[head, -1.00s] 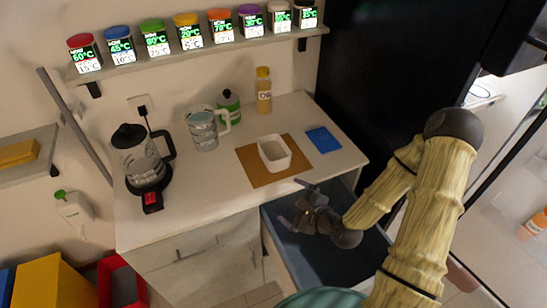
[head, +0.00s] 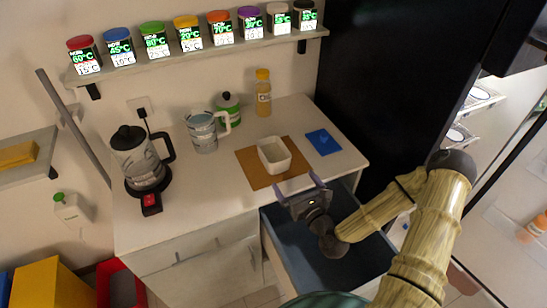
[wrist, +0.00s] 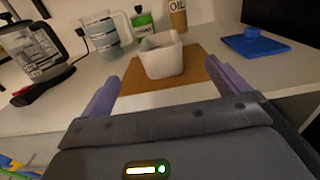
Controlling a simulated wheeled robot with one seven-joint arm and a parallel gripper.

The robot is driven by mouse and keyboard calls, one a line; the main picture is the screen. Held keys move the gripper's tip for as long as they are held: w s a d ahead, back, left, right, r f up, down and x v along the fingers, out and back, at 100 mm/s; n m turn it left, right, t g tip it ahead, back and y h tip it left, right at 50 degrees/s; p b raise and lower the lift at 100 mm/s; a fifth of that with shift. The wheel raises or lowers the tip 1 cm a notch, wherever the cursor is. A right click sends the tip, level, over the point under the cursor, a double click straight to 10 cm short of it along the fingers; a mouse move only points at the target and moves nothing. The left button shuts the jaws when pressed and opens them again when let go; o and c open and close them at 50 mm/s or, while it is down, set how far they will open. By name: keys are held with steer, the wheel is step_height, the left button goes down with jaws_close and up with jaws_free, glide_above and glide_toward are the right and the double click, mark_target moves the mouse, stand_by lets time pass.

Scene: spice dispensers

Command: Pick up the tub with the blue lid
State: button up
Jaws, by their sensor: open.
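The tub with the blue lid (head: 119,50) stands on the wall shelf at the upper left. It is second from the left, between the red-lidded and green-lidded tubs, and its front shows a lit 45°C display. My gripper (head: 302,184) is open and empty at the counter's front edge, above the pulled-out drawer, far below and to the right of the tub. In the wrist view my gripper's purple fingers (wrist: 160,90) are spread wide, pointing towards a white square bowl on the counter. The blue-lidded tub is not in the wrist view.
The shelf (head: 210,51) holds several other tubs in a row. The drawer (head: 290,245) is open below.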

mark_target(282, 162)
steer(key=p+x, duration=0.1)
steer(key=x, duration=0.8)
steer(key=shift+w+p, duration=0.15)
steer(key=shift+p, duration=0.25)
steer(key=p+x, duration=0.2)
steer(key=x, duration=0.2)
steer(key=shift+w+a+r, duration=0.1)
steer(key=shift+w+a, duration=0.1)
steer(key=shift+w, duration=0.05)
steer(key=shift+w+a, duration=0.1)
steer(key=shift+w, duration=0.2)
steer(key=c, duration=1.2)
step_height(282, 162, up, 10)
steer(key=b, duration=0.1)
